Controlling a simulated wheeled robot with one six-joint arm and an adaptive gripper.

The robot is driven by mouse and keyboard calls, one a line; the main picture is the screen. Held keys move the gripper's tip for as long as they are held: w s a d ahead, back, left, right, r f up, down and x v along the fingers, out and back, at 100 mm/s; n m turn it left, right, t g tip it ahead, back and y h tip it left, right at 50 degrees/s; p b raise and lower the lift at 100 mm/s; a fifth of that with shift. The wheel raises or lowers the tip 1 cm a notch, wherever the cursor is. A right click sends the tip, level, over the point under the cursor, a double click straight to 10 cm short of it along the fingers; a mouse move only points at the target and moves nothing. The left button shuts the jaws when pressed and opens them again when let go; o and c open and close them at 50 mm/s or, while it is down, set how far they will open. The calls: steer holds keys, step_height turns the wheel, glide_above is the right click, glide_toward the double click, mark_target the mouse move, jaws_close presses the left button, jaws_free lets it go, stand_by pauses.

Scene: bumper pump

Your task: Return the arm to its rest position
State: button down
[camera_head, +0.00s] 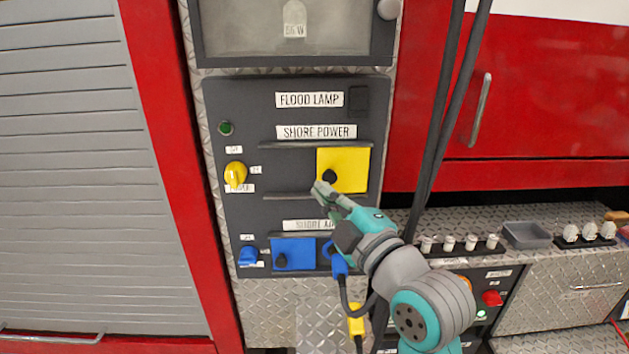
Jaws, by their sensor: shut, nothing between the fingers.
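My gripper (322,190) is shut and empty. It is in front of the dark control panel (236,108), at the lower left corner of the yellow sliding cover (352,165) under the "SHORE POWER" label. I cannot tell whether the fingertips touch the cover or its lower rail. My arm reaches up and to the left from the lower right, and it hides part of the panel's lower right side.
A yellow knob (235,174), a blue knob (248,256) and a blue cover (294,254) are on the panel. Dark hoses (446,110) hang right of it. A grey tray (527,235) and several white fittings stand on the ledge at right.

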steer(key=s+d+f+m+h, duration=0.25)
steer(key=s+f+m, duration=0.2)
steer(key=f, duration=0.45)
steer(key=s+d+f+m+h, duration=0.2)
steer(key=s+d+f+m, duration=0.15)
steer(key=s+f, duration=0.4)
steer(key=s+d+f+m+h, duration=0.2)
steer(key=s+d+f+m, duration=0.15)
steer(key=f, duration=0.75)
steer(key=s+d+f+m+g+h, duration=0.1)
steer(key=s+f+m, duration=0.2)
steer(key=s, duration=1.1)
steer(key=s+d+f+m+g+h, duration=0.1)
steer(key=s+d+f+m+g, duration=0.1)
steer(key=s, duration=1.2)
step_height(320, 180, down, 3)
steer(key=shift+s+r+m, duration=0.1)
steer(key=shift+s+m, duration=0.25)
steer(key=shift+m, duration=0.5)
